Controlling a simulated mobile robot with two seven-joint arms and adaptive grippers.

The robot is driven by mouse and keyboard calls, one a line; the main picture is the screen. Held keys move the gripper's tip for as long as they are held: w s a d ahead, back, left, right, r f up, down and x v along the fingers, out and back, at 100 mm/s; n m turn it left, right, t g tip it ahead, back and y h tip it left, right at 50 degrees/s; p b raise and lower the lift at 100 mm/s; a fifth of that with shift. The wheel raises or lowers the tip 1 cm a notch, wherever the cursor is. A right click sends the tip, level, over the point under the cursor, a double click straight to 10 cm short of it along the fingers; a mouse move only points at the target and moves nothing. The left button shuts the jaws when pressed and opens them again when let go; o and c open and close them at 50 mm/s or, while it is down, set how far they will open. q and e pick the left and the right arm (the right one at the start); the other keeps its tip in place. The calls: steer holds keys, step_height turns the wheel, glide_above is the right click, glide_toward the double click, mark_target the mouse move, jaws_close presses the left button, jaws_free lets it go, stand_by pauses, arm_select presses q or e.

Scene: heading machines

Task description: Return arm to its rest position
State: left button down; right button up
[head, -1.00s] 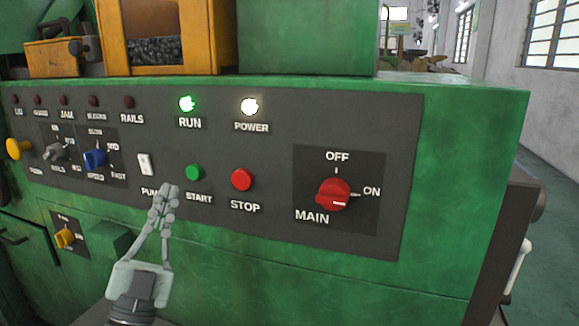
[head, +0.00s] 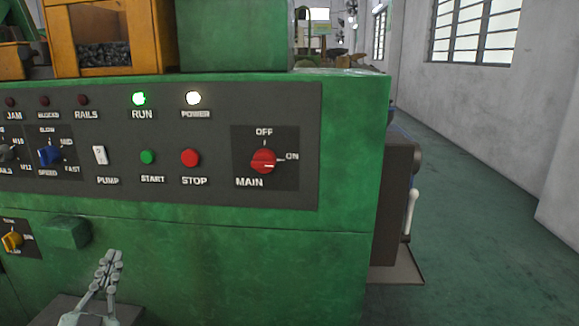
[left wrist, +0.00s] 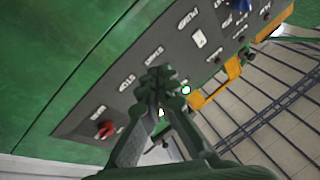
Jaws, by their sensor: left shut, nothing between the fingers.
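My left gripper (head: 112,262) is low in the head view, below the panel and in front of the green machine body. Its fingers are together with nothing between them. In the left wrist view the gripper (left wrist: 160,75) points toward the panel and hides part of it. The dark control panel (head: 215,110) carries a green START button (head: 148,157), a red STOP button (head: 190,157) and a white PUMP switch (head: 100,155). The red MAIN knob (head: 263,161) has its pointer toward ON. The RUN lamp (head: 139,98) glows green and the POWER lamp (head: 193,97) glows white. My right gripper is out of view.
The green machine (head: 345,150) fills the left and middle. A white-handled lever (head: 411,205) stands at its right side. Open green floor (head: 460,240) lies to the right, with a pale wall (head: 480,110) beyond. An orange-framed bin (head: 103,40) sits on top.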

arm_select(q)
steer(key=s+d+f+n+g, duration=0.15)
steer(key=f+g, duration=0.35)
steer(key=f, duration=0.7)
steer(key=s+d+f+g, duration=0.15)
steer(key=f+g, duration=0.25)
steer(key=f, duration=0.9)
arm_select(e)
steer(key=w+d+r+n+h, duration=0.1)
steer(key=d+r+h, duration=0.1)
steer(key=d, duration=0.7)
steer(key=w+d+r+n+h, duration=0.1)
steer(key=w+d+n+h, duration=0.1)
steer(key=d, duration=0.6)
arm_select(q)
steer(key=s+d+f+g+h, duration=0.1)
steer(key=s+d+f+g, duration=0.1)
steer(key=s+f+g, duration=0.7)
steer(key=s+f, duration=0.8)
steer(key=s, duration=0.1)
steer(key=shift+s+d+g+h, duration=0.3)
steer(key=shift+s+h, duration=0.1)
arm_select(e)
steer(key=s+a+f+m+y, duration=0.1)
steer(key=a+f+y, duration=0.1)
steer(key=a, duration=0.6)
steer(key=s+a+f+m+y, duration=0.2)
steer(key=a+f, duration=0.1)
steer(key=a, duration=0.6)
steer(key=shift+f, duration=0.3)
